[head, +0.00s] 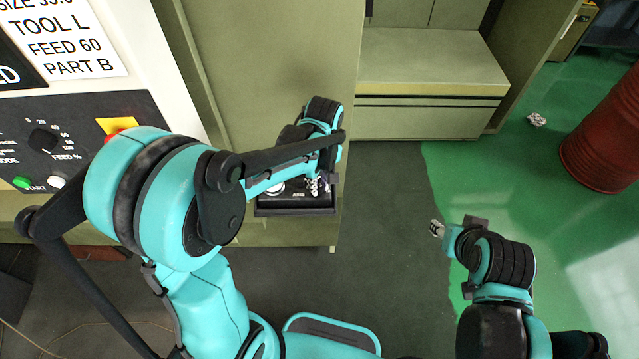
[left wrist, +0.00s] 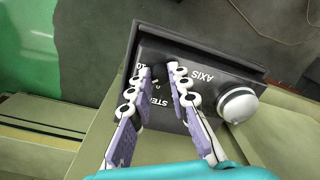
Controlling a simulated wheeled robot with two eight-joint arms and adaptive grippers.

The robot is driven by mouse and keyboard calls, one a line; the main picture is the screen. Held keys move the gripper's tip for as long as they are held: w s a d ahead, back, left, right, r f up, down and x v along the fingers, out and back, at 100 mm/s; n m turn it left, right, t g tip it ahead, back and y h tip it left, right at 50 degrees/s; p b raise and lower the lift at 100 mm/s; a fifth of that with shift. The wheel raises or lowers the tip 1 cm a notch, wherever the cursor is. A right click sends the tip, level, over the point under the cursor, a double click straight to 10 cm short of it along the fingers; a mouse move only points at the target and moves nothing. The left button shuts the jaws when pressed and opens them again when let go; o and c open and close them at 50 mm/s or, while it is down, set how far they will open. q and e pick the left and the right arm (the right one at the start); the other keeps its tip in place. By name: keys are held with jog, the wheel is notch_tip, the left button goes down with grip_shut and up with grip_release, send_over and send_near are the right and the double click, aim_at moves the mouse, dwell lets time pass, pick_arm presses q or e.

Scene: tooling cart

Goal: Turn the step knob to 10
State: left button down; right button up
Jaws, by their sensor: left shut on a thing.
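A small black control box (head: 295,208) is mounted at the front of the olive machine. In the left wrist view the box (left wrist: 185,45) shows the labels STEP, AXIS and a partly visible 10. My left gripper (head: 318,187) reaches down to the box. In the left wrist view its purple-padded fingers (left wrist: 160,72) are shut on the dark step knob (left wrist: 160,82), which is mostly hidden between them. The knob's pointer cannot be read. My right gripper (head: 437,229) hangs over the floor at the right, away from the box; its fingers are too small to judge.
A white round knob (left wrist: 238,104) sits on the box beside the AXIS label. A control panel (head: 75,135) with a dark feed knob and green and white buttons is at the left. A red barrel (head: 605,140) stands far right. The floor between is mostly clear.

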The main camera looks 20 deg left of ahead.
aim_at(321, 188)
pick_arm(q)
jog(key=m+b, duration=0.1)
jog(key=m, duration=0.3)
jog(key=shift+m+b, duration=0.35)
jog(key=shift+m, duration=1.75)
jog(key=c, duration=1.4)
grip_release()
jog(key=r, duration=1.2)
jog(key=shift+d, duration=0.25)
